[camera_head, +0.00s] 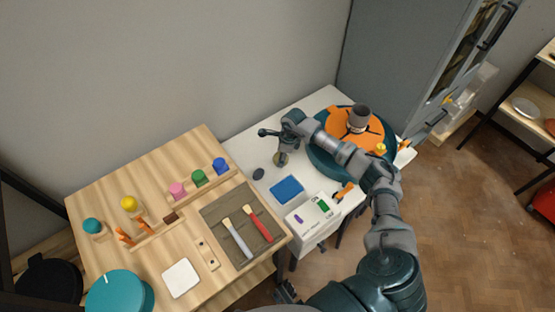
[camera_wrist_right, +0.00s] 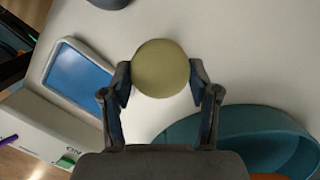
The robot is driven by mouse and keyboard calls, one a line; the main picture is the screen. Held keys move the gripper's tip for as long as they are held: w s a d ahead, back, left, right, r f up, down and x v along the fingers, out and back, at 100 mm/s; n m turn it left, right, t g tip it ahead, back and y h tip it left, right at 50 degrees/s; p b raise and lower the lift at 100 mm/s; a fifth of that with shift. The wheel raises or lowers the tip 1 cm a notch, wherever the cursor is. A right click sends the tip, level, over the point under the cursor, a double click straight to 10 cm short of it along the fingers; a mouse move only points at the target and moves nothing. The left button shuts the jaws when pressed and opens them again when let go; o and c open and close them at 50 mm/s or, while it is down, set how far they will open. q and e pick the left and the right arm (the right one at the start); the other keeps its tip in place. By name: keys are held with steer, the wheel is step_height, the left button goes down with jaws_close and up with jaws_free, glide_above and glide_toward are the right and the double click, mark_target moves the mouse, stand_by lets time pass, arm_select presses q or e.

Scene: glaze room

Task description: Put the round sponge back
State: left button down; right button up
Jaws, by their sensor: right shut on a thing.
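The round sponge (camera_wrist_right: 160,68) is a plain olive-yellow disc in the right wrist view. My right gripper (camera_wrist_right: 160,80) is shut on it, with one finger at each side. In the head view the sponge (camera_head: 279,159) shows below my right gripper (camera_head: 282,150), over the white table; I cannot tell its exact height. A blue rectangular tray with a pale rim (camera_wrist_right: 78,78) lies to the left of the sponge in the wrist view. What seems to be my left gripper (camera_head: 287,292) shows only as dark fingers at the bottom edge; its state is unclear.
The teal wheel basin (camera_wrist_right: 240,135) is close beside my right gripper; an orange disc (camera_head: 340,122) and dark cup (camera_head: 358,117) sit in it. A dark oval piece (camera_head: 258,174) lies left of the sponge. A white switch box (camera_head: 313,217) stands at the table front.

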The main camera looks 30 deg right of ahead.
steer(key=shift+w+a+f, duration=0.15)
steer(key=shift+w, duration=0.7)
step_height(320, 180, down, 4)
steer(key=shift+r+b, duration=0.2)
steer(key=shift+b, duration=0.1)
steer(key=o, duration=1)
steer(key=shift+r, duration=0.1)
arm_select(q)
step_height(320, 180, up, 2)
steer(key=shift+r, duration=0.1)
arm_select(e)
steer(key=shift+r, duration=0.35)
arm_select(q)
step_height(320, 180, down, 4)
steer(key=shift+s+d+f+p, duration=0.1)
steer(key=shift+p, duration=0.65)
arm_select(e)
steer(key=r, duration=0.3)
steer(key=s+d+r, duration=0.1)
steer(key=r, duration=0.7)
steer(key=shift+s+d+r, duration=0.1)
steer(key=shift+s+d, duration=0.1)
steer(key=shift+d, duration=0.15)
